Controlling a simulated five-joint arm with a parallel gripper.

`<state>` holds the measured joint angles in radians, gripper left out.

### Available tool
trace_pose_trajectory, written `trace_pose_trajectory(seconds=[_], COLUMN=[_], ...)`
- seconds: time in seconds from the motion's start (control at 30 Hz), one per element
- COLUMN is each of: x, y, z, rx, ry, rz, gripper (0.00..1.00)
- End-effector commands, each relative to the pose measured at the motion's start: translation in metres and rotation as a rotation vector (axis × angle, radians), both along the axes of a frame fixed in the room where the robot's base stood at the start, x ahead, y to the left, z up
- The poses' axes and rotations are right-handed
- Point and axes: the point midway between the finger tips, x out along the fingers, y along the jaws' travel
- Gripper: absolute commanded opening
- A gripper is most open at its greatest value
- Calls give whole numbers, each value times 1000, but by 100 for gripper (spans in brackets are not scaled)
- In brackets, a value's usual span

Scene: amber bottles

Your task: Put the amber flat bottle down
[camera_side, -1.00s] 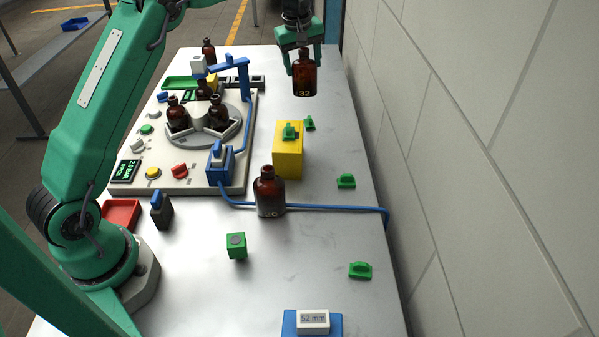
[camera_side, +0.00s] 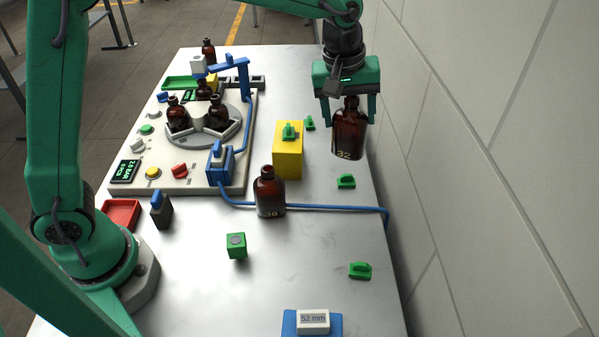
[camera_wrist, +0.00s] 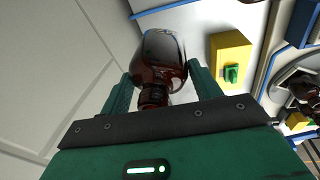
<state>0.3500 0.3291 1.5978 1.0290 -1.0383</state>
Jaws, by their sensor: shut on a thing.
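The amber flat bottle (camera_side: 349,135), marked 32, hangs upright in my gripper (camera_side: 347,108) at the right edge of the table, above the surface and close to the wall. In the wrist view the same bottle (camera_wrist: 160,62) sits between the two green fingers of my gripper (camera_wrist: 155,92), its neck toward the palm. The gripper is shut on it near its upper part. Another amber bottle (camera_side: 269,192), marked 30, stands on the table near the middle, to the left of and nearer than the held one.
A yellow block (camera_side: 288,160) with a green piece on top stands left of the held bottle. Small green clips (camera_side: 346,181) sit along the right side. A blue hose (camera_side: 330,207) crosses the table. Bottles stand on a turntable (camera_side: 232,118) at left. The wall (camera_side: 480,120) is close on the right.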

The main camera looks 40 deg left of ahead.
Motion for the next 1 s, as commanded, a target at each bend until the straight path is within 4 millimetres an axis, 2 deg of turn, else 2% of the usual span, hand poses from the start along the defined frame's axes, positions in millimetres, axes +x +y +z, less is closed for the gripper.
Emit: trace_pose_trajectory(seconds=[0.03,0.2,0.43,0.63,0.8,1.0], x=[-17,-70,-144,-209,-258,-297], y=[-14,-47,-77,-88,-88,-83], z=[2,2,-2,-9,-18,-27], rx=[-1,-3,-5,-6,-7,-8], ry=[0,2,6,9,12,14], rz=[-34,-131,-260,-374,-462,-536], gripper=[37,37,37,37,37,37])
